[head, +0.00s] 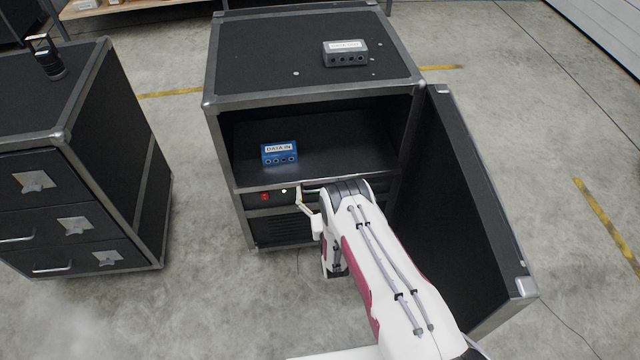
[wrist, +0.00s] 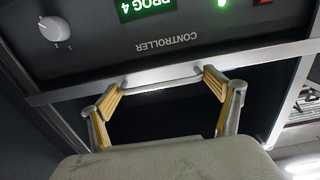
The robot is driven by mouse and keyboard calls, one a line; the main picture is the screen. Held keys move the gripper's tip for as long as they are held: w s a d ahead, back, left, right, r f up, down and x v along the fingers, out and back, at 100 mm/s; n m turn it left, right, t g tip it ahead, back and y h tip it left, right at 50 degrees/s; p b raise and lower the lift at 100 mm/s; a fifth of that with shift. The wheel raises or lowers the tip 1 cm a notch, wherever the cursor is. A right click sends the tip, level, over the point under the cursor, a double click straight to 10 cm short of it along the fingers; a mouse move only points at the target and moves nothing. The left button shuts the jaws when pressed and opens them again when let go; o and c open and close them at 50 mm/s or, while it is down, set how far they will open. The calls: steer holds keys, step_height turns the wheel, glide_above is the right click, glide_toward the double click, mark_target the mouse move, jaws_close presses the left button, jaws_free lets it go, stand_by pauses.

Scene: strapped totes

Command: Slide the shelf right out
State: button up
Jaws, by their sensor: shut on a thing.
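The cabinet (head: 212,140) stands open in the head view. Inside it, the black shelf (head: 340,150) has a silver front edge and appears level with the cabinet front. A blue DATA IN box (head: 280,154) rests on the shelf. A pale bar handle (wrist: 160,76) runs along the shelf's front edge in the wrist view. My gripper (wrist: 163,80) has its yellow-padded fingers at the handle, shut on it. In the head view my arm hides most of the gripper and handle.
The cabinet door (head: 465,190) is swung open close to the right of my arm. A controller panel (wrist: 110,45) with a knob and lights adjoins the shelf edge. A grey box (head: 345,55) sits on top. A drawer unit (head: 85,170) stands left; floor between is clear.

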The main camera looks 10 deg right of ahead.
steer(key=s, duration=1.4)
steer(key=shift+s, duration=0.15)
